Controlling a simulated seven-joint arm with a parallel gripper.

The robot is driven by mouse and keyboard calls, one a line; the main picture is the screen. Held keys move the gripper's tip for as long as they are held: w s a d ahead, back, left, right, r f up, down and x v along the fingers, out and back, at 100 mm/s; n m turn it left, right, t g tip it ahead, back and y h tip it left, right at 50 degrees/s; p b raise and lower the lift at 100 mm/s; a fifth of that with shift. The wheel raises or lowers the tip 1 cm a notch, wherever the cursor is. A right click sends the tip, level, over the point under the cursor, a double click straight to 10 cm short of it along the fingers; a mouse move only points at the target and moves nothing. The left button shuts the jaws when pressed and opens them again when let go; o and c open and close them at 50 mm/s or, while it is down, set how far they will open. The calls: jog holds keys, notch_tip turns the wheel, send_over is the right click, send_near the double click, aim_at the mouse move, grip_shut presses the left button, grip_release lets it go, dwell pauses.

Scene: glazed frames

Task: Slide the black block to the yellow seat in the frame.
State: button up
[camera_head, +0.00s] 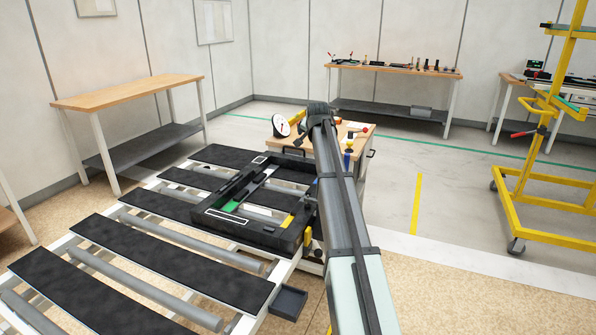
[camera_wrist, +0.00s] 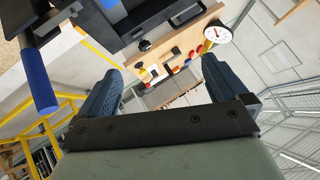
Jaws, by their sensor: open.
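The black frame (camera_head: 213,217) lies on the roller table. A green patch (camera_head: 232,206) shows inside it, and a small yellow patch (camera_head: 287,221), likely the yellow seat, shows near its right side. Dark parts lie inside the frame, but I cannot tell the black block from them. In the wrist view my gripper (camera_wrist: 160,78) is open, with its two blue-grey fingers wide apart and nothing between them. In the head view my arm reaches up past the frame's right side, and the fingers cannot be made out. A dark structure shows at the top of the wrist view.
A small wooden-topped cart (camera_head: 350,140) with tools and a white dial gauge (camera_head: 281,126) stands behind the frame. A blue handle (camera_wrist: 36,76) shows at the wrist view's left. A yellow rack (camera_head: 512,210) stands at the right. Open floor lies between the arm and the rack.

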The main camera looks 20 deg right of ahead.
jog(key=s+a+f+m+g+y, duration=0.25)
jog(key=a+f+m+g, duration=0.2)
jog(key=m, duration=0.25)
jog(key=m+g, duration=0.5)
jog(key=m, duration=0.4)
send_over(298, 208)
notch_tip(298, 208, down, 3)
jog(key=shift+t+y, duration=0.25)
jog(key=shift+y, duration=0.1)
jog(key=f, duration=1.3)
jog(key=shift+w+d+f, duration=0.1)
jog(key=shift+w+f, duration=0.05)
jog(key=shift+w, duration=0.1)
jog(key=shift+c, duration=0.3)
jog(key=c, duration=0.8)
jog(key=shift+s, duration=0.15)
jog(key=shift+s+a, duration=1.95)
jog(key=shift+a, duration=0.2)
